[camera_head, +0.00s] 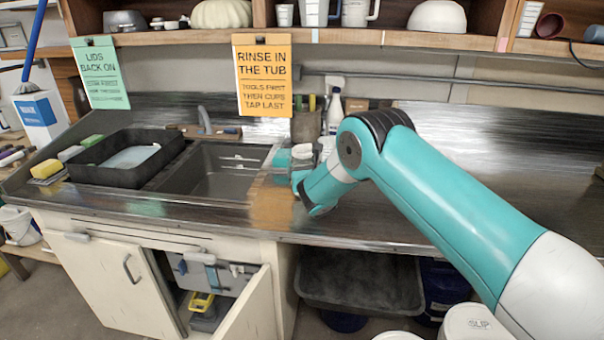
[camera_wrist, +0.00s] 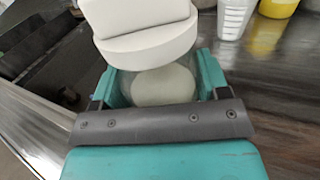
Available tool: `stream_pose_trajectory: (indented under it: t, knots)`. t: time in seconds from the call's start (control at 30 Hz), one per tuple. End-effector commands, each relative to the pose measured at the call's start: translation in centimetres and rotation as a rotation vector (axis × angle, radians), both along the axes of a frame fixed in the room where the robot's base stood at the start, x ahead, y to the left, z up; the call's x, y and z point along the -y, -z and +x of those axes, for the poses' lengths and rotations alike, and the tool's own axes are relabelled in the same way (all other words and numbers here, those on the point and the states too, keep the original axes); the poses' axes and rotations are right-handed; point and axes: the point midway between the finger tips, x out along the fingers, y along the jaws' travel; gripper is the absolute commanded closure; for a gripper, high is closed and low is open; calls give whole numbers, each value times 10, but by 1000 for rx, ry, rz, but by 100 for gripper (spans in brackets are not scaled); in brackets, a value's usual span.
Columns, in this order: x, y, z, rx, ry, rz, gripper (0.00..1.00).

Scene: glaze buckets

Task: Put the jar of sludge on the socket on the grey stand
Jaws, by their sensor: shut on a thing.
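My gripper (camera_wrist: 165,85) is closed around a clear jar with pale grey-green sludge (camera_wrist: 160,86) in the wrist view. A teal finger shows on each side of it. A white rounded part with a blocky top (camera_wrist: 146,40) covers the jar's upper part there; I cannot tell if it is the lid. In the head view my gripper (camera_head: 305,185) is over the counter right of the sink, and the jar (camera_head: 302,156) shows small and partly hidden. I cannot tell whether the jar touches the counter. I cannot make out the grey stand or its socket in either view.
A sink (camera_head: 215,170) and a black tub (camera_head: 128,158) are to the left. A white spray bottle (camera_head: 334,112) stands behind my gripper. A white cup (camera_wrist: 235,18) and a yellow cup (camera_wrist: 278,8) are near the jar. The counter's right part (camera_head: 470,135) looks clear behind my arm.

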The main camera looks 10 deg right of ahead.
Motion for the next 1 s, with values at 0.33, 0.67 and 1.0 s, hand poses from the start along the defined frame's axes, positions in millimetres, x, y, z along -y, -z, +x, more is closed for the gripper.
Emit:
stream_pose_trajectory:
  t: [0.33,0.67,1.0]
  knots:
    - [0,24,0,3,-1,0,100]
    - [0,29,0,-1,0,0,13]
    - [0,27,0,-1,0,0,6]
